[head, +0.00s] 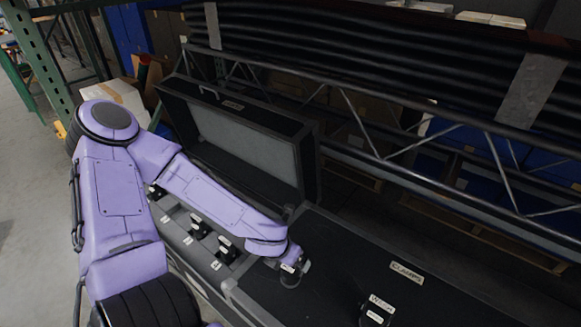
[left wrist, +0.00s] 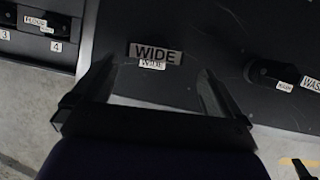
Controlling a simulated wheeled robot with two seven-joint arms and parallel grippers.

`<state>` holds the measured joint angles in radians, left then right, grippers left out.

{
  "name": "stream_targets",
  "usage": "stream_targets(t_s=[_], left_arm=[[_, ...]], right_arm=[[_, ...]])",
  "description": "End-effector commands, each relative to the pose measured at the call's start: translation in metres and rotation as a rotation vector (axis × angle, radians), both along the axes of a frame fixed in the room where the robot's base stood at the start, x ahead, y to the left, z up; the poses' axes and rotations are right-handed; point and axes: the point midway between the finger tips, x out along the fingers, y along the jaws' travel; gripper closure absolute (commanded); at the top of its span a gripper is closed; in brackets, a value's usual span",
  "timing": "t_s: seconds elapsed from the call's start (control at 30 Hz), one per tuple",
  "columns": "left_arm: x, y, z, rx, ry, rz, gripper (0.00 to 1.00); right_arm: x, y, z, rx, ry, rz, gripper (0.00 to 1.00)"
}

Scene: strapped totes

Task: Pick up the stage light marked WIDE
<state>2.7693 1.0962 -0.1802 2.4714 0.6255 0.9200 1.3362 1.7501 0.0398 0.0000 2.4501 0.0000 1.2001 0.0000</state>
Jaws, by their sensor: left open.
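The stage light marked WIDE (left wrist: 153,66) is a small black thing with a white tag, on the black case lid. A larger WIDE label (left wrist: 158,54) lies right beside it. My left gripper (left wrist: 156,80) is open, its two fingers to either side of the WIDE tag in the left wrist view. I cannot tell whether they touch the light, as its black body blends into the lid. In the head view my left gripper (head: 298,268) is low over the lid and partly covers this light. My right gripper is in neither view.
A second black light (left wrist: 268,72), beside a WASH label, lies on the lid (head: 330,262) to the right; it also shows in the head view (head: 374,314). A CLAMPS label marks the lid. An open case (head: 310,165) with several lights in slots stands left. Metal trusses run behind.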

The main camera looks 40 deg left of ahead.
Motion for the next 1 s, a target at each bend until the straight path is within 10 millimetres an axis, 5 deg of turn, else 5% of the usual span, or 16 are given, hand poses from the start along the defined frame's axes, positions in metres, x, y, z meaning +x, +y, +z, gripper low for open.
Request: stream_targets(t_s=[0.1,0.5,0.8,0.87,1.0], left_arm=[[0.007,0.003,-0.029,0.003,0.006,0.002,0.00],[0.026,0.013,-0.083,0.007,0.006,-0.002,0.00],[0.031,0.013,-0.088,0.006,0.002,-0.005,0.00],[0.031,0.013,-0.088,0.006,0.002,-0.005,0.13],[0.031,0.013,-0.088,0.006,0.002,-0.005,0.59]], right_arm=[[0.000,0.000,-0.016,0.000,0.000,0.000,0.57],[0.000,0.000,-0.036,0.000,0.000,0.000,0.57],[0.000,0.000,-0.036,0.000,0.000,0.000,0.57],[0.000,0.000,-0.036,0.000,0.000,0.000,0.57],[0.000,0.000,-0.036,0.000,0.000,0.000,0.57]])
